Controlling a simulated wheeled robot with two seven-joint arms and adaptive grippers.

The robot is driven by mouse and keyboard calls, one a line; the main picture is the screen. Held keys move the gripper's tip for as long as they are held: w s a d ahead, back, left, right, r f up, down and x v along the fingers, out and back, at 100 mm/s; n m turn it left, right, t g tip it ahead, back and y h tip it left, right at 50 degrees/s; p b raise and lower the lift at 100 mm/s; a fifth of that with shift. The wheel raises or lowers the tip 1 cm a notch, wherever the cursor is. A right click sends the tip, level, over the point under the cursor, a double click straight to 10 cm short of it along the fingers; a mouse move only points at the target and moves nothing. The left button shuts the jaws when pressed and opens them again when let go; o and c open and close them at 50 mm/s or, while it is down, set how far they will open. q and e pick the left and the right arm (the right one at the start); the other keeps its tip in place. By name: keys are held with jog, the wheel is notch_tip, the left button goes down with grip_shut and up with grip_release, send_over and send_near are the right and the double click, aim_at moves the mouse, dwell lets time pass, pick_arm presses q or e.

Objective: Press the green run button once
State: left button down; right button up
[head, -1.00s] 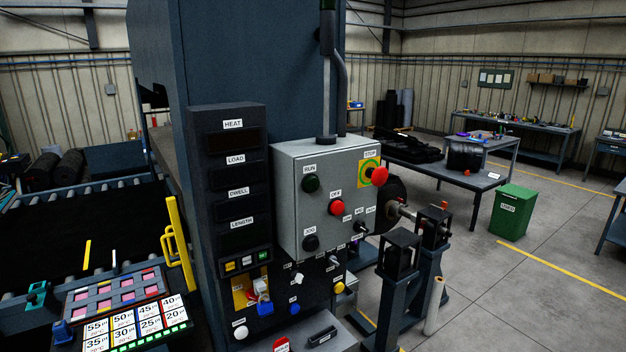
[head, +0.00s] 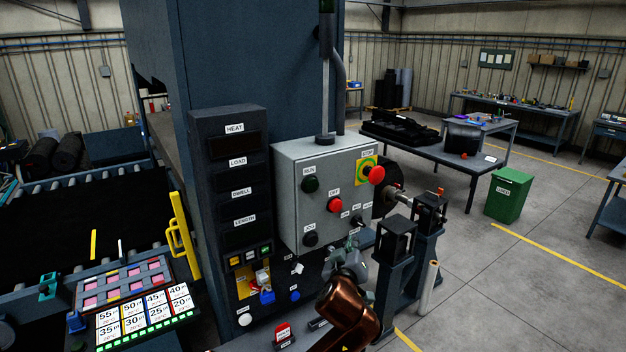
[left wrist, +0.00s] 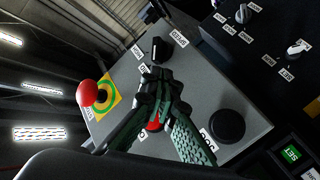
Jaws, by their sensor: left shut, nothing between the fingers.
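The green run button (head: 311,184) sits at the upper left of the grey control box (head: 286,215), under a RUN label. My left gripper (head: 351,244) is shut and empty, in front of the box's lower right corner, below and right of the run button. In the left wrist view its closed fingers (left wrist: 158,85) lie across the box face and partly hide the red OFF button (left wrist: 153,126). My right gripper is not in view.
The box also carries a red stop mushroom (head: 374,175) on a yellow plate, a black jog button (head: 311,239) and a black selector (head: 357,221). Dark display column (head: 227,180) stands left of it. Dark posts (head: 396,250) stand close on the right.

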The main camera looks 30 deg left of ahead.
aim_at(311, 185)
pick_arm(q)
jog(key=s+r+n+t+p, duration=0.1)
jog(key=s+r, duration=0.3)
jog(key=r, duration=0.3)
jog(key=s+r+n+t+y, duration=0.1)
jog(key=s+r+n, duration=0.1)
jog(key=s+r, duration=0.3)
notch_tip(311, 185, up, 4)
jog(key=shift+d+f+n+p, duration=0.25)
jog(key=shift+d+n+p, duration=0.05)
jog(key=shift+d+p, duration=0.1)
jog(key=w+a, duration=0.3)
jog(key=a, duration=0.5)
jog(key=shift+w+b, duration=0.25)
jog(key=shift+b, duration=0.15)
jog(key=shift+a, duration=0.1)
